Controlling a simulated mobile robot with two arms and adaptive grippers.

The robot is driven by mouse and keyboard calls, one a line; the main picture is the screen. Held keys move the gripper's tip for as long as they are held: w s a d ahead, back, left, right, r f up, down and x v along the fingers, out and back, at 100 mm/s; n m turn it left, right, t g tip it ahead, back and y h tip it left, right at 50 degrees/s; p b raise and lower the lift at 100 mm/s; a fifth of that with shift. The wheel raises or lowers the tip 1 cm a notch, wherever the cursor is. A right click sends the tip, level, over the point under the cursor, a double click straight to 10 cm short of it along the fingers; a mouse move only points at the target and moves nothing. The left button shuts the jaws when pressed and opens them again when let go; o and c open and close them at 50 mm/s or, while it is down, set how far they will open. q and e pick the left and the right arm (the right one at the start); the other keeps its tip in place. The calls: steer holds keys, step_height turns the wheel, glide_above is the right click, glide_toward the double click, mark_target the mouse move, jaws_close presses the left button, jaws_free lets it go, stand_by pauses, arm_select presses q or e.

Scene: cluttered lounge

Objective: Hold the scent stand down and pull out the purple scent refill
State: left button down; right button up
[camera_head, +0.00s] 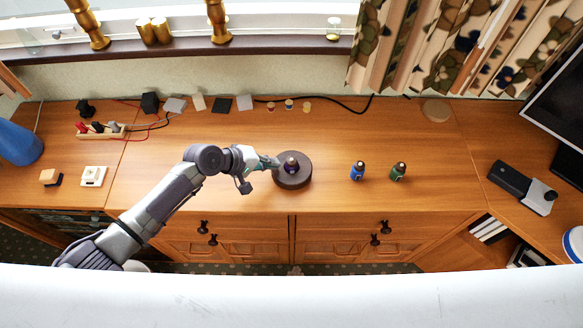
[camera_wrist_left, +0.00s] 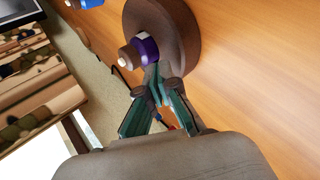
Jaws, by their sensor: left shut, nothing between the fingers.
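The scent stand (camera_head: 301,181) is a dark brown round disc on the wooden cabinet top, left of centre in the head view. It also shows at the top of the left wrist view (camera_wrist_left: 185,35). The purple scent refill (camera_head: 291,168), a small bottle with a brown cap, stands upright in the stand; its purple body is clear in the left wrist view (camera_wrist_left: 147,48). My left gripper (camera_head: 273,162) is shut and empty at the left side of the stand. Its fingertips (camera_wrist_left: 153,75) are close beside the refill; I cannot tell whether they touch. My right gripper is not in view.
A blue bottle (camera_head: 357,171) and a green bottle (camera_head: 398,172) stand right of the scent stand. A power strip (camera_head: 101,131) with cables lies at the left. Small blocks line the back. A dark grey device (camera_head: 520,188) lies at the right. The front middle is clear.

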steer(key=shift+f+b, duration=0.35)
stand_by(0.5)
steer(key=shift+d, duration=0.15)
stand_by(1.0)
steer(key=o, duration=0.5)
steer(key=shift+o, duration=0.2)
